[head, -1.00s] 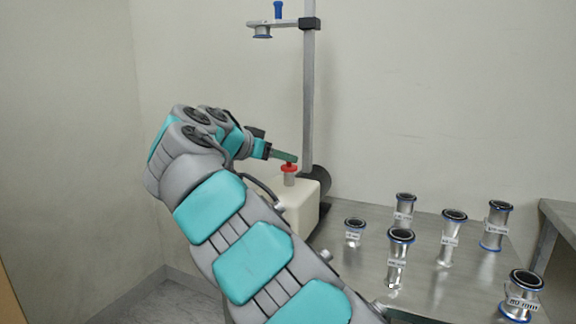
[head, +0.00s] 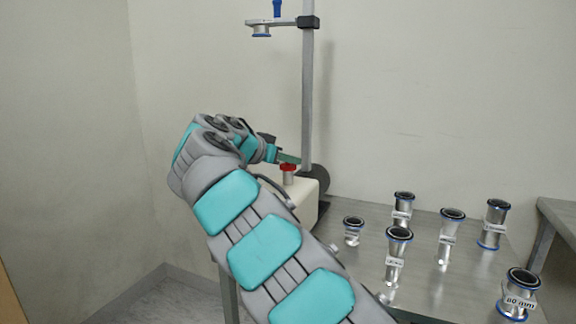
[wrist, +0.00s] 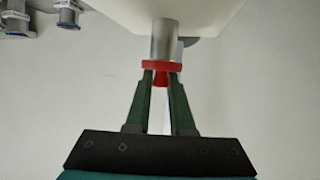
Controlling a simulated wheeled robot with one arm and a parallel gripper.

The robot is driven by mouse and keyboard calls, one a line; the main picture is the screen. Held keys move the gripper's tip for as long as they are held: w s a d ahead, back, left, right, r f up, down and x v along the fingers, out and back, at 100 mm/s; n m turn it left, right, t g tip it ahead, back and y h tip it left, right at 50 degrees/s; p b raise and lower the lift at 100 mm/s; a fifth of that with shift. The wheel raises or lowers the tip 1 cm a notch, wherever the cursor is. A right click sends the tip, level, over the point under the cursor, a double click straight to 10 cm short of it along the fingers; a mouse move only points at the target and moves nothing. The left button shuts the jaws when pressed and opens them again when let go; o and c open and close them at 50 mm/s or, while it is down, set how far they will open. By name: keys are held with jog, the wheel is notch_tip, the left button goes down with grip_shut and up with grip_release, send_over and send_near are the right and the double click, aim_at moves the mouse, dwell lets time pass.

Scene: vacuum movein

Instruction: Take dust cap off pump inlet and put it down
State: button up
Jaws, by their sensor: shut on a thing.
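The red dust cap (head: 287,168) sits on top of the pump's short metal inlet tube (head: 288,179). The pump (head: 308,187) has a cream body and stands at the table's back left. In the wrist view the cap (wrist: 176,66) covers the end of the inlet tube (wrist: 164,42), with no visible gap between them. My gripper (wrist: 160,80) has its two green fingers on either side of the cap's red knob and is shut on it. In the head view my gripper (head: 290,159) comes in from the left, just above the cap, and the fingertips are partly hidden.
A grey post (head: 307,95) rises behind the pump and carries a side arm with a fitting (head: 262,29). Several silver, labelled pipe pieces stand on the right of the metal table (head: 420,285). Bare table lies between them and the pump.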

grip_shut()
jog(key=shift+f, duration=0.1)
dwell(0.3)
jog(key=shift+a+r, duration=0.15)
jog(key=shift+r, duration=0.65)
jog(key=shift+r+p, duration=0.35)
jog(key=shift+r, duration=0.7)
jog(key=s+r+b, duration=0.1)
jog(key=s+r, duration=0.1)
jog(key=s, duration=0.6)
jog(key=s+r+b, duration=0.2)
jog(key=s, duration=0.6)
jog(key=shift+r, duration=0.25)
